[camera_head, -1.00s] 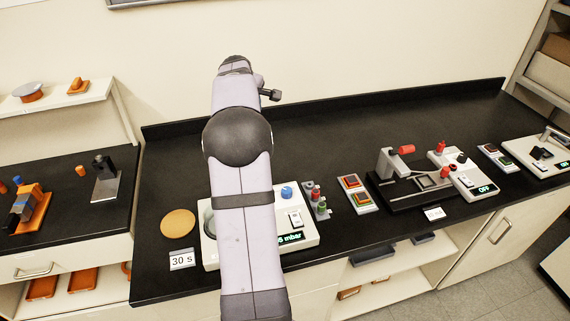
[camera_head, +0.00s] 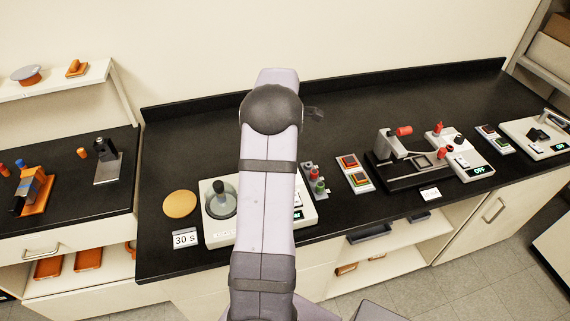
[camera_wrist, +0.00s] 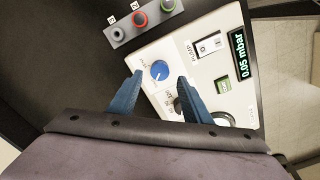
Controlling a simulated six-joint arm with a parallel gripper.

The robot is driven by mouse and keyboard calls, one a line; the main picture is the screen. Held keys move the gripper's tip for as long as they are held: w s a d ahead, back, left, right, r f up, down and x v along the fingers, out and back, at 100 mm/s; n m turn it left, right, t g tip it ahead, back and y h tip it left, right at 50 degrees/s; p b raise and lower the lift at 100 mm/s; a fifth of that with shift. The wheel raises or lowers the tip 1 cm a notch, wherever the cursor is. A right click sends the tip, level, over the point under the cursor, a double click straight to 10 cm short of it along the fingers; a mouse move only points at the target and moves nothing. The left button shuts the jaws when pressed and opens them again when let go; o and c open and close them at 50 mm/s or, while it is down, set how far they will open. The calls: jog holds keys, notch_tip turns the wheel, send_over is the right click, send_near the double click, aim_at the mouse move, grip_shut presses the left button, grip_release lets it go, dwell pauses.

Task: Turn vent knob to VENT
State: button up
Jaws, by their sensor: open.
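The blue vent knob (camera_wrist: 159,70) is on the light panel of the pump unit in the wrist view. It has a pale pointer mark; the small lettering beside it is too blurred to read. My gripper (camera_wrist: 160,76) is open, with its two blue fingers on either side of the knob in this view. I cannot tell whether they touch it or are still above it. In the head view the pump unit (camera_head: 221,236) is partly covered by my arm, which hides the knob and fingers.
A strip of coloured posts (camera_head: 315,180) stands right of the unit. A domed chamber (camera_head: 220,200) is on its left.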

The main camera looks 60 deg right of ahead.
jog(key=shift+f+p, duration=0.5)
jog(key=shift+f, duration=1.25)
jog(key=c, duration=1)
jog(key=shift+c, duration=0.2)
